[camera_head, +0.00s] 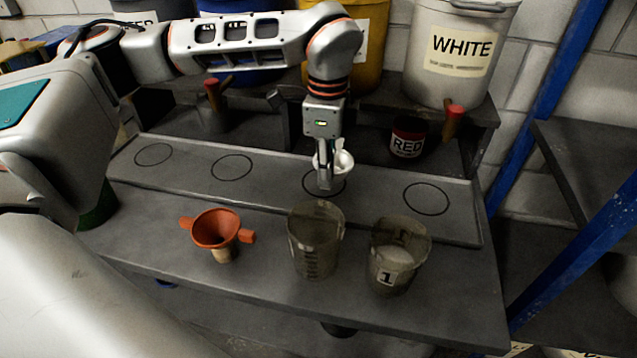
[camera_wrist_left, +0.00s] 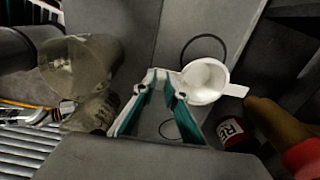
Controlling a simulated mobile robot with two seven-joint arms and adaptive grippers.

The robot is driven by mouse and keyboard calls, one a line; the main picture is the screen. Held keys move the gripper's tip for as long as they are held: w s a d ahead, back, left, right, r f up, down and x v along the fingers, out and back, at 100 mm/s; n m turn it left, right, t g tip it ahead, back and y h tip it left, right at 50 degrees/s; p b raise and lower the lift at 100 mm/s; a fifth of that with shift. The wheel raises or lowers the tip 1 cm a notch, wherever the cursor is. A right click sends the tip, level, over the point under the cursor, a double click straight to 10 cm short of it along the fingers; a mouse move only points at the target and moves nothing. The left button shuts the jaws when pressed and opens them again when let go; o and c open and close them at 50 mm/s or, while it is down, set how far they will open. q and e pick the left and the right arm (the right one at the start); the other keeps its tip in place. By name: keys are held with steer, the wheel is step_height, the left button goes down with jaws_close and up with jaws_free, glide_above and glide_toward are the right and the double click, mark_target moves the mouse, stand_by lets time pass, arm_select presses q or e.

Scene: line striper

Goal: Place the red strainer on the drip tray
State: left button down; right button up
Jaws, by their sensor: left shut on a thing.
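The red strainer (camera_head: 216,229), an orange-red funnel shape with two side tabs, stands on the front of the bench, left of the beakers; I do not see it in the left wrist view. The long grey drip tray (camera_head: 270,197) lies behind it and has several black circles. My left gripper (camera_head: 325,172) is above the tray near the third circle from the left. It is shut on a white strainer (camera_head: 343,161), held by one side tab; its bowl also shows in the left wrist view (camera_wrist_left: 204,81). My right gripper is not in view.
Two clear beakers stand right of the red strainer, one plain (camera_head: 316,240) and one marked 1 (camera_head: 398,255). A can labelled RED (camera_head: 407,142) is behind the tray. A bucket labelled WHITE (camera_head: 462,50) stands on the shelf, with red-ended taps (camera_head: 453,122) below. The tray's left part is clear.

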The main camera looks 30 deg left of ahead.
arm_select(q)
steer(key=shift+f, duration=2.2)
steer(key=shift+f, duration=0.1)
steer(key=c, duration=2)
jaws_free()
steer(key=shift+c, duration=0.2)
step_height(320, 180, up, 12)
steer(key=shift+r+b, duration=0.15)
steer(key=shift+b, duration=0.25)
steer(key=shift+s, duration=0.1)
